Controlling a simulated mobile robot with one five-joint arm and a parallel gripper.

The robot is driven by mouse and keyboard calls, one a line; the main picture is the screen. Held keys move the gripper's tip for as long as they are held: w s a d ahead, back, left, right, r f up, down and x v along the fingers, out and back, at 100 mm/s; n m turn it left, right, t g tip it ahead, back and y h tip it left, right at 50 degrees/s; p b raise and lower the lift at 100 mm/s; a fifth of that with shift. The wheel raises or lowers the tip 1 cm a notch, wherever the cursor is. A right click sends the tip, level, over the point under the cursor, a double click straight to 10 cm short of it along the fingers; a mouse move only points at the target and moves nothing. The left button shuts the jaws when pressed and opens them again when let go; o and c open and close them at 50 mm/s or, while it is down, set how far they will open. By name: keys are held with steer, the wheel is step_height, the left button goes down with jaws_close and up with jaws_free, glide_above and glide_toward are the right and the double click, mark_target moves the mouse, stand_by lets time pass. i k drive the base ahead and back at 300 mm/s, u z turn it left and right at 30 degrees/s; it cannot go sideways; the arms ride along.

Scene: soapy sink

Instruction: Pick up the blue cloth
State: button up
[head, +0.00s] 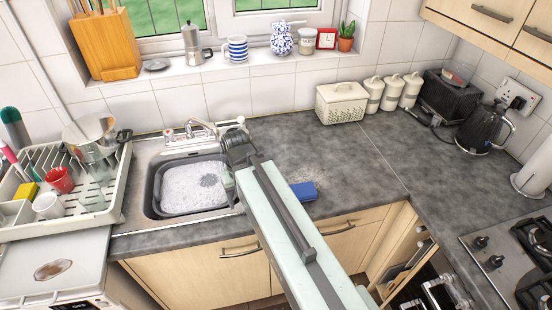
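The blue cloth (304,191) lies on the grey worktop to the right of the sink, near its front edge. My arm passes just left of it and may hide part of it. My gripper (235,148) is at the far end of the arm, over the right side of the sink, to the left of the cloth and farther back. It is apart from the cloth in the picture. Its fingers are dark and small, and I cannot tell if they are open or shut.
The sink (150,195) holds soapy water, with a tap (200,128) behind it. A dish rack (95,205) stands at the left. A cream bread bin (342,103) and canisters (391,92) stand at the back. The worktop (345,160) right of the cloth is clear.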

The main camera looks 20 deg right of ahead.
mark_target(305, 191)
steer(key=z, duration=0.05)
steer(key=k, duration=0.5)
steer(key=u, duration=1)
steer(key=i, duration=0.65)
steer(key=u, duration=0.35)
